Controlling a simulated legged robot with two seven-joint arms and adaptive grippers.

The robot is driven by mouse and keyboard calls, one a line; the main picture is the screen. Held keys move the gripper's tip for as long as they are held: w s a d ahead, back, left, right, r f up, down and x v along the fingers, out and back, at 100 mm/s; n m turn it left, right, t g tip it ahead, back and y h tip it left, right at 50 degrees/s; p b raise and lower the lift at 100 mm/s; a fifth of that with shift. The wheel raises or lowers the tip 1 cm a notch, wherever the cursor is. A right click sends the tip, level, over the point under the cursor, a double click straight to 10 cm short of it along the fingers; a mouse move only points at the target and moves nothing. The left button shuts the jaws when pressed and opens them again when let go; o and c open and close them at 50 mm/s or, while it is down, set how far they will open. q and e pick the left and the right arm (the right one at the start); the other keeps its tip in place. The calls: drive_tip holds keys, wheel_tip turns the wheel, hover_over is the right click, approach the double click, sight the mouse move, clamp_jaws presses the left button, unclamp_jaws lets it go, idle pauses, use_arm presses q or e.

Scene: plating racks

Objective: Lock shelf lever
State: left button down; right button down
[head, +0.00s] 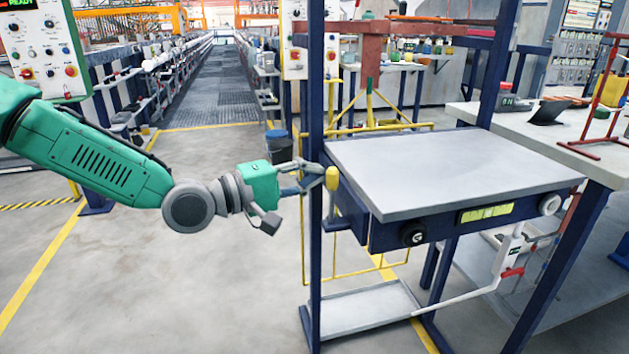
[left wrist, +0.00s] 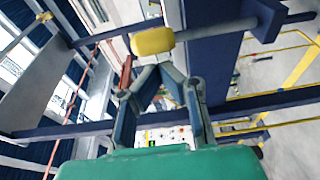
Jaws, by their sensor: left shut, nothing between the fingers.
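The shelf lever has a yellow handle (head: 332,179) at the left end of the grey-topped shelf (head: 440,165), beside a blue upright post. My right gripper is not in view.
The blue post (head: 316,120) rises close to my left fingers. A yellow frame (head: 350,275) stands behind it. A lower grey tray (head: 360,305) lies under the shelf. A white side table (head: 560,145) stands at the right. The floor on the left is clear.

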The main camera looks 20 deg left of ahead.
use_arm(q)
drive_tip(key=shift+s+d, duration=0.15)
drive_tip(key=shift+d, duration=0.05)
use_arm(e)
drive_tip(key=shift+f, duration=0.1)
